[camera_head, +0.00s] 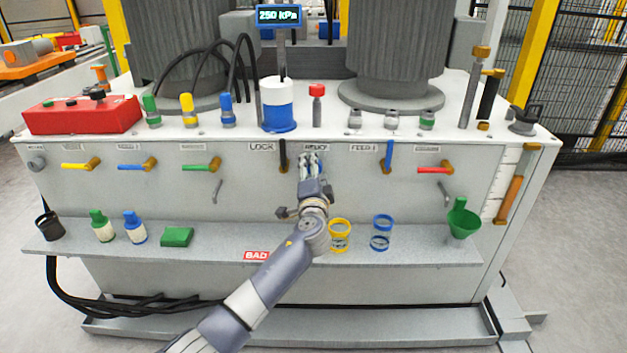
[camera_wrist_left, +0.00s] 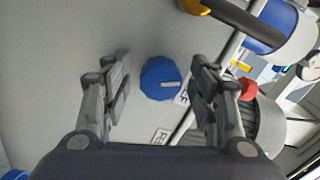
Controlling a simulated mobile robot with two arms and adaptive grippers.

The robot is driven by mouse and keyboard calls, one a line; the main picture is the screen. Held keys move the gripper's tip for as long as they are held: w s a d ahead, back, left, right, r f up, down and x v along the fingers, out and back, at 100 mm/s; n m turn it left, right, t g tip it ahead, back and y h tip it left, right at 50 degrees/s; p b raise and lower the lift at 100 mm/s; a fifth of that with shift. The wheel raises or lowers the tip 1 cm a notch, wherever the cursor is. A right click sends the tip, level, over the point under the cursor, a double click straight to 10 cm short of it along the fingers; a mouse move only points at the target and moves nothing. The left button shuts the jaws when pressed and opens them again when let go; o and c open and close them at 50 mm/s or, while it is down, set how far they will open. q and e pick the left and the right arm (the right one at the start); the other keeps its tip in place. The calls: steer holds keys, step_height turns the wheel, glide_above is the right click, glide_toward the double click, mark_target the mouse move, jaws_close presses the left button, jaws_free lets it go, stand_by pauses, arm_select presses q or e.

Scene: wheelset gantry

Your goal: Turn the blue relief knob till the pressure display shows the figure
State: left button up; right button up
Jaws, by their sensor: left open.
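The blue relief knob (camera_wrist_left: 160,78) is a round, faceted knob with a pale mark, on the grey panel in the left wrist view. My left gripper (camera_wrist_left: 160,68) is open, with one finger on each side of the knob and a visible gap to both. Whether the fingertips reach its depth, I cannot tell. In the head view, my left gripper (camera_head: 311,160) is at the panel below the RELIEF label and largely hides the knob. The pressure display (camera_head: 279,15) on its post reads 250 kPa. My right gripper is not in view.
A black lever (camera_head: 283,156) at LOCK is close left of my gripper, and a blue lever (camera_head: 388,156) is to the right. Below, the shelf (camera_head: 215,232) holds yellow rings (camera_head: 340,228), blue rings (camera_head: 382,224) and bottles. A blue-white cylinder (camera_head: 279,105) stands above.

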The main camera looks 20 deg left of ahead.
arm_select(q)
steer(key=v, duration=1.1)
steer(key=shift+s, duration=0.35)
